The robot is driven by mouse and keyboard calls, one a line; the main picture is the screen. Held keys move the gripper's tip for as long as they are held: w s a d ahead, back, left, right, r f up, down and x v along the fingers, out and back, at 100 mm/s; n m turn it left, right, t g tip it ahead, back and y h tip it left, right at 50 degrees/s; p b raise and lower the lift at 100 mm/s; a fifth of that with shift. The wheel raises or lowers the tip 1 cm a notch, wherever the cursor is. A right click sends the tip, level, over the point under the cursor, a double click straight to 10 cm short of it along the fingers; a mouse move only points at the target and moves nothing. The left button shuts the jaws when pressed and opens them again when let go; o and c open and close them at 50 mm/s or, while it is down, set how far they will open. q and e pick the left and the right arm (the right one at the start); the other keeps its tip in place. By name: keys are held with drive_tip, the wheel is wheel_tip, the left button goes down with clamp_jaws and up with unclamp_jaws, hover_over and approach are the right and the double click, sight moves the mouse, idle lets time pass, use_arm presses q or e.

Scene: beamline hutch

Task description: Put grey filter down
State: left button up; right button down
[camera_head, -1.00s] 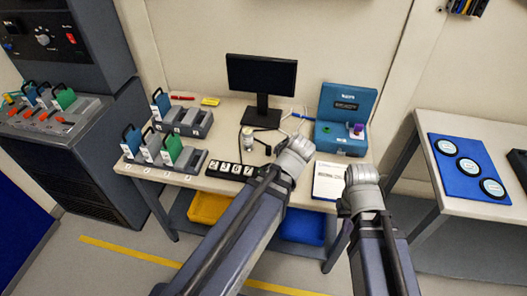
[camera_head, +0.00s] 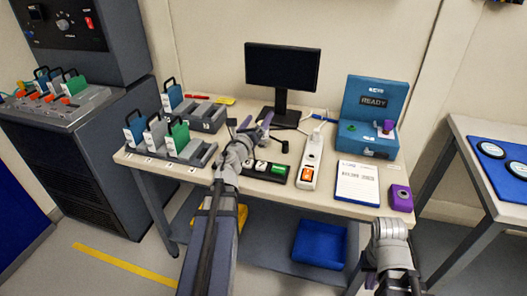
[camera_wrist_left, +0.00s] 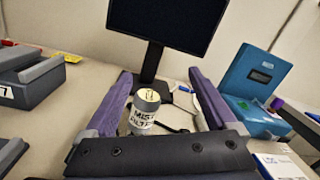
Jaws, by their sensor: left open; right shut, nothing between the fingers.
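A small jar with a grey top and a partly readable label that includes "MIS" stands on the table in the left wrist view (camera_wrist_left: 146,110). My left gripper (camera_head: 253,122) is open over the table before the monitor. In the left wrist view its purple fingers (camera_wrist_left: 161,80) appear on both sides of the jar, apart from it. My right wrist is low at the right, its shut fingers mostly hidden (camera_head: 370,268).
The monitor (camera_head: 282,66) stands behind the jar. A blue "READY" box (camera_head: 360,138), a white power strip (camera_head: 311,160), a document (camera_head: 357,183) and a purple box (camera_head: 401,198) lie to the right. A grey rear rack (camera_head: 208,116) stands at left. A black strip (camera_head: 278,172) lies in front.

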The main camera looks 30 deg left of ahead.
use_arm(q)
drive_tip(key=f+m+h, duration=0.1)
drive_tip(key=m, duration=0.1)
drive_tip(key=s+f+m+h+b, duration=0.1)
drive_tip(key=f+m, duration=0.1)
drive_tip(key=s+a+f+m+h+b, duration=0.1)
drive_tip(key=f+m, duration=0.1)
drive_tip(key=shift+a+f, duration=0.1)
drive_tip(key=shift+f, duration=0.15)
drive_tip(key=shift+s+f+m+g, duration=0.15)
drive_tip(key=shift+m+g, duration=0.15)
drive_tip(key=shift+m, duration=0.2)
drive_tip(key=shift+w+r, duration=0.2)
drive_tip(key=shift+w, duration=3.8)
use_arm(e)
wheel_tip(320, 180, down, 4)
use_arm(q)
drive_tip(key=shift+s, duration=0.1)
drive_tip(key=shift+c, duration=0.2)
clamp_jaws()
